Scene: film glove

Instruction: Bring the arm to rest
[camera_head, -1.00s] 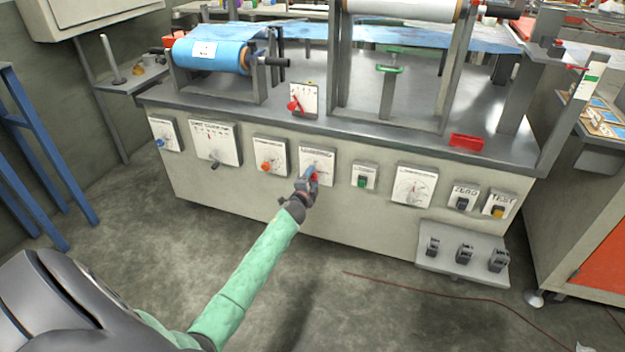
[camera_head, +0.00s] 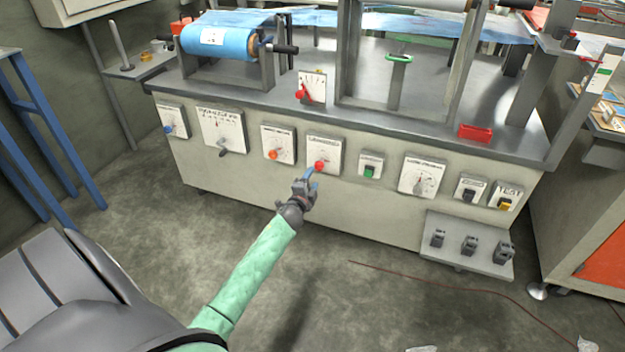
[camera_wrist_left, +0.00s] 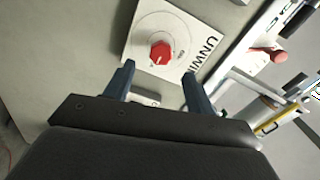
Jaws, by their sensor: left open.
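My left gripper (camera_head: 309,178) is open and empty in front of the machine's control face, at the end of my green-sleeved left arm. A red knob (camera_head: 320,166) on a white dial plate (camera_head: 327,149) is just beyond its fingertips in the head view. In the left wrist view, the red knob (camera_wrist_left: 160,53) shows above and between the two spread fingers (camera_wrist_left: 158,85), apart from them. The plate there reads "UNWIN", partly cut by the angle. My right gripper is not in view.
The machine (camera_head: 390,205) carries several more dials and buttons in a row. A shelf with pedals (camera_head: 465,252) juts out low at the right. A blue frame (camera_head: 50,140) stands at the left. A thin red cable (camera_head: 440,281) lies on the floor (camera_head: 370,310). The floor before the machine is otherwise mostly open.

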